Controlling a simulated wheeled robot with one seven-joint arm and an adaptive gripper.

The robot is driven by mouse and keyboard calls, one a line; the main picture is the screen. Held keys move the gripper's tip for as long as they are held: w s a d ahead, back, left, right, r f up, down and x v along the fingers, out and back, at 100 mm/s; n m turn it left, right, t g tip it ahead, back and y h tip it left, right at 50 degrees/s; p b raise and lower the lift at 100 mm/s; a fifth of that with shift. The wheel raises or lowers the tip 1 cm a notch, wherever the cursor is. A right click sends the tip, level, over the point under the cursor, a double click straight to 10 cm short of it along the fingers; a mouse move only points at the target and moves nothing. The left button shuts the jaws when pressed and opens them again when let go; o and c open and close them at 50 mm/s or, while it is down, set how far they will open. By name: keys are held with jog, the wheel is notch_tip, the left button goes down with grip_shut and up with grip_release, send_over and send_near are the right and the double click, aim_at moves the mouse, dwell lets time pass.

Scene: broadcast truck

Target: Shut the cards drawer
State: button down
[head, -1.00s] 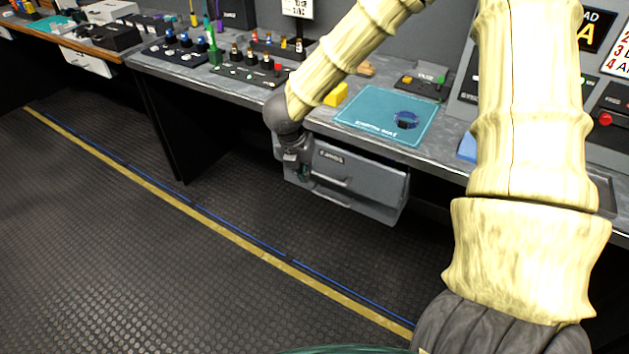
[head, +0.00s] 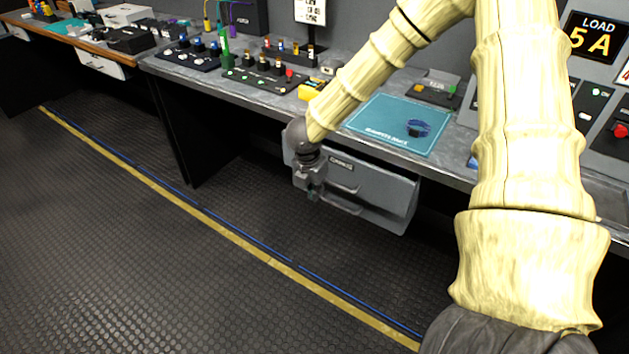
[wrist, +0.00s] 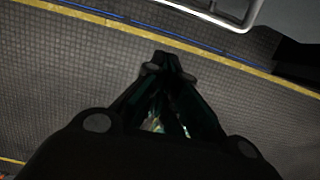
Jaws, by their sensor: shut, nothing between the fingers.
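The cards drawer (head: 372,190) is a grey front with a dark label and a bar handle, hung under the grey worktop. In the head view it stands a little out from the desk, though how far is hard to tell. My gripper (head: 316,194) is shut and empty, pointing down in front of the left part of the drawer front. My wrist hides the drawer's left end, and I cannot tell whether it touches. In the wrist view the shut fingertips (wrist: 167,62) are over the floor, and a pale bar handle (wrist: 228,18) shows at the top.
A dark desk support (head: 182,135) stands to the left. The ribbed floor with a yellow line (head: 215,228) is clear.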

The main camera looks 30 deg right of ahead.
aim_at(332, 173)
jog(key=shift+w+d+f+p, duration=0.15)
jog(key=shift+w+d+f, duration=0.1)
jog(key=shift+d, duration=0.4)
jog(key=shift+w+d+f+p, duration=0.2)
jog(key=shift+w+d, duration=0.1)
jog(key=shift+d, duration=0.3)
jog(key=shift+w+d+f+p, duration=0.1)
jog(key=shift+w+d+f, duration=0.15)
jog(key=shift+d, duration=0.4)
jog(key=d, duration=0.1)
jog(key=w+d+p, duration=0.1)
jog(key=d, duration=0.1)
jog(key=w+d, duration=0.1)
jog(key=shift+d+r+p, duration=0.1)
jog(key=shift+d+p, duration=0.25)
jog(key=shift+d, duration=0.05)
jog(key=shift+w+d, duration=0.1)
jog(key=shift+s+a, duration=0.25)
jog(key=shift+a, duration=0.25)
jog(key=s+a+r, duration=0.2)
jog(key=a+r, duration=0.3)
jog(key=r, duration=0.5)
jog(key=shift+s+r+b, duration=0.15)
jog(key=shift+b, duration=0.3)
